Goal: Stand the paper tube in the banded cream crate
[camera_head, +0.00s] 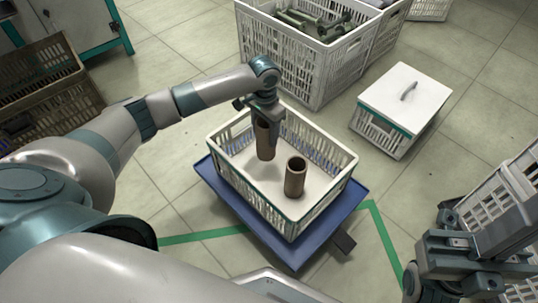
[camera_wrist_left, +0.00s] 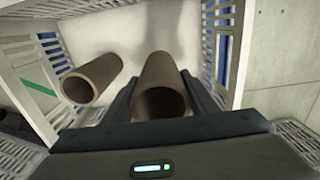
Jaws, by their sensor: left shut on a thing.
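The cream crate (camera_head: 317,212) with a teal band stands on a blue base in the middle of the head view. My left gripper (camera_head: 264,116) is shut on a brown paper tube (camera_head: 266,145) and holds it roughly upright inside the crate's walls. The held tube (camera_wrist_left: 160,88) also shows between the fingers in the left wrist view. Whether its lower end touches the crate floor is unclear. A second brown tube (camera_head: 295,177) stands on the crate floor to the right of it, apart. My right gripper (camera_head: 478,282) is at the lower right, away from the crate; its jaw opening is unclear.
A lidded cream box (camera_head: 405,95) with a handle stands to the right. A large crate (camera_head: 300,75) of green parts stands behind. A brown crate (camera_head: 45,90) is at the left, and another pale crate (camera_head: 500,205) at the right edge. The blue base (camera_head: 225,205) extends beyond the crate.

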